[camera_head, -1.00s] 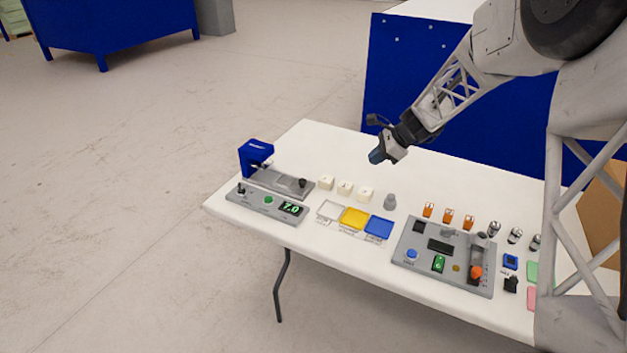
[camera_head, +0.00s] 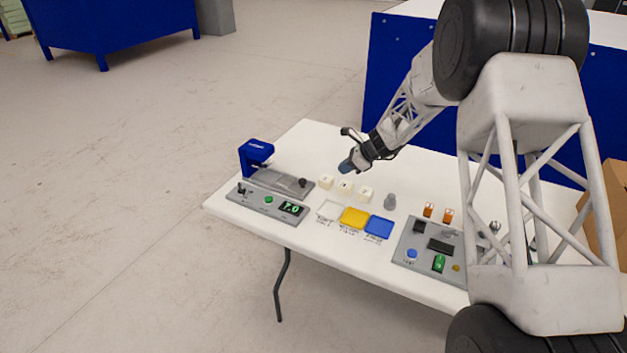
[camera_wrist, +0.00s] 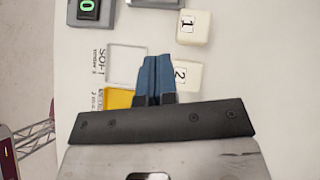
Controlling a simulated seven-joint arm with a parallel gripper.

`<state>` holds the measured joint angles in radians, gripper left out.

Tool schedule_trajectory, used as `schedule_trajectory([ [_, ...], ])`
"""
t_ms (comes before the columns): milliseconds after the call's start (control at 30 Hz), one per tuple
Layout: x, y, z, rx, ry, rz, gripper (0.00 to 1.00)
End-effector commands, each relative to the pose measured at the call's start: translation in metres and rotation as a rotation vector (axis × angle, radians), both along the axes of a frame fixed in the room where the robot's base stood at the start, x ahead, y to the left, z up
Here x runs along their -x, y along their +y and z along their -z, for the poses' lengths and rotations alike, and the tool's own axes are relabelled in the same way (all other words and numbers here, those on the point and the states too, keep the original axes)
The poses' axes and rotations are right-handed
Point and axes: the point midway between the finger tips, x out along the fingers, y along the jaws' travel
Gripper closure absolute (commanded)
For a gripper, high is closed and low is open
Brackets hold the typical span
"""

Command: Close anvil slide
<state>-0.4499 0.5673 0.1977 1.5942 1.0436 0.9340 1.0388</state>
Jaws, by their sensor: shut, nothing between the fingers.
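The blue and grey compression device (camera_head: 256,155) stands at the table's left end. Its grey slide bed (camera_head: 278,182) runs to the right from under the blue head, with a dark knob (camera_head: 303,183) near the right end. My gripper (camera_head: 346,166) is shut and empty, above the table just behind the white foam cubes and to the right of the knob. In the wrist view my blue fingertips (camera_wrist: 156,80) are together, beside a white cube marked 2 (camera_wrist: 188,75). A piece of the grey device (camera_wrist: 155,3) shows at the top edge there.
A control box with a green display (camera_head: 290,208) lies in front of the device. White foam cubes (camera_head: 326,182), clear, yellow (camera_head: 354,218) and blue trays, and a grey weight (camera_head: 390,201) stand in the middle. A grey panel (camera_head: 430,246) lies right, partly hidden by my arm.

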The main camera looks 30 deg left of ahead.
Motion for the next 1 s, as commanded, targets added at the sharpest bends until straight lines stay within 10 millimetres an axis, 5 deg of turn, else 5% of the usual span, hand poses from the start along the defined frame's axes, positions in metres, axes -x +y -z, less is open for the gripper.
schedule_trajectory([
  [367,0.003,0.009,0.009,0.000,0.000,-0.001,1.00],
  [1000,0.019,0.070,0.072,0.000,0.000,-0.003,1.00],
])
